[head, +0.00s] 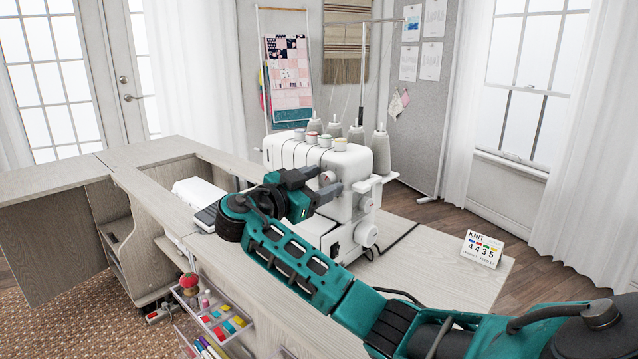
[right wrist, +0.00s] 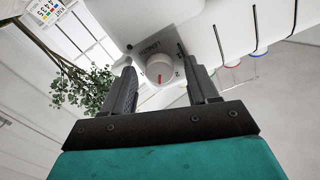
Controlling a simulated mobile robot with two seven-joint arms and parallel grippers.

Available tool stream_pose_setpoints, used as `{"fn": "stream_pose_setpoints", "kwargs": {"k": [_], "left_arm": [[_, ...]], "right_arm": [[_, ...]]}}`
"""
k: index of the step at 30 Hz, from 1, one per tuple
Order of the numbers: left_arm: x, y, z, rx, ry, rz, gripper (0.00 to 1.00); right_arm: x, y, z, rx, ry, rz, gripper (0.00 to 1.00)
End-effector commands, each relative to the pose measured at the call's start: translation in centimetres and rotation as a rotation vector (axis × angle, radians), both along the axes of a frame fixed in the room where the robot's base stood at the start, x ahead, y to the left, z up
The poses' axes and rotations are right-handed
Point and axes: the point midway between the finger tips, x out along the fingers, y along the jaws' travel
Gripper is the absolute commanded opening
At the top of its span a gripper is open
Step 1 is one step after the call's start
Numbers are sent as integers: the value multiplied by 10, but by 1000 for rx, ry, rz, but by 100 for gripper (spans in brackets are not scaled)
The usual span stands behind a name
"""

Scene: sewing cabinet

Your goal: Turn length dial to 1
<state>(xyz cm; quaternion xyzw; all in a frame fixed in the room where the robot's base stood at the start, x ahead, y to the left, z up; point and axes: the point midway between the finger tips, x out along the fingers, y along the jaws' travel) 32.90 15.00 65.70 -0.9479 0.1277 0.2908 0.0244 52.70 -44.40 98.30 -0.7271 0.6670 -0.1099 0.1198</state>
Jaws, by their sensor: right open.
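The white sewing machine (head: 350,160) stands on the cabinet top, with coloured dials along its upper edge. In the right wrist view, the length dial (right wrist: 160,68) is a round white knob with a red pointer mark, beside lettering that reads LENGTH. In the right wrist view the open fingers (right wrist: 158,64) stand on either side of the dial; contact cannot be told. My left gripper is not in view.
Several thread cones (head: 381,150) stand behind the machine. A KNIT settings card (head: 482,249) stands on the cabinet top (head: 450,285) to the right, with bare surface around it. An open drawer (head: 222,322) with sewing supplies juts out at the front.

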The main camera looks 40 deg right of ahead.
Motion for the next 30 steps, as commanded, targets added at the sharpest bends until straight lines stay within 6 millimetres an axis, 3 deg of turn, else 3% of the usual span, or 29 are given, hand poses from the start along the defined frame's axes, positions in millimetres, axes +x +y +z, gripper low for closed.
{"fn": "stream_pose_setpoints", "kwargs": {"k": [5,22,30], "left_arm": [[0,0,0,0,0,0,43],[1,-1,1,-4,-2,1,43],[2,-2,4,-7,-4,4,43]], "right_arm": [[0,0,0,0,0,0,57],[0,0,0,0,0,-1,3],[0,1,0,-1,31,-1,3]]}}
